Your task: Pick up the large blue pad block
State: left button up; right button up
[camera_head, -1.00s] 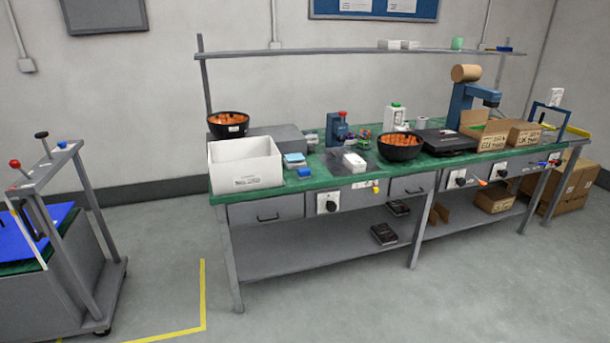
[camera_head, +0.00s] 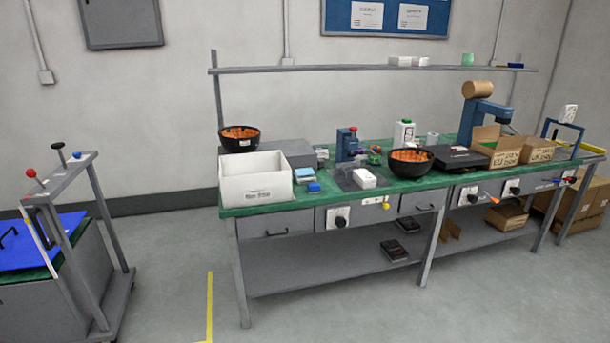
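Two small blue things lie on the green bench top beside the white bin. One is a light-blue-topped pad-like block (camera_head: 305,174) close to the bin's right side. The other is a smaller, darker blue block (camera_head: 314,187) just in front of it. A large flat blue panel (camera_head: 28,248) with a black handle lies on the cart at the far left. I cannot tell for sure which of these is the large blue pad block. Neither of my grippers is in view.
The bench (camera_head: 270,210) also bears a white bin (camera_head: 256,186), black bowls of orange pieces (camera_head: 406,168), a blue press (camera_head: 347,145) and cardboard boxes (camera_head: 497,150). The grey cart (camera_head: 88,230) stands left of the bench. Open floor with a yellow line (camera_head: 209,300) lies between.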

aim_at(313, 188)
jog(key=i+j+z, duration=0.1)
jog(key=z, duration=0.4)
jog(key=i+j+z, duration=0.1)
jog(key=z, duration=0.4)
jog(key=i+j+z, duration=0.1)
jog(key=j+z, duration=0.15)
jog(key=j, duration=0.2)
jog(key=i+j+z, duration=0.1)
jog(key=j+z, duration=0.2)
jog(key=j, duration=0.15)
jog(key=j+z, duration=0.1)
jog(key=j, duration=0.35)
jog(key=i+j+z, duration=0.1)
jog(key=j, duration=1.1)
jog(key=i+j, duration=0.15)
jog(key=j, duration=0.6)
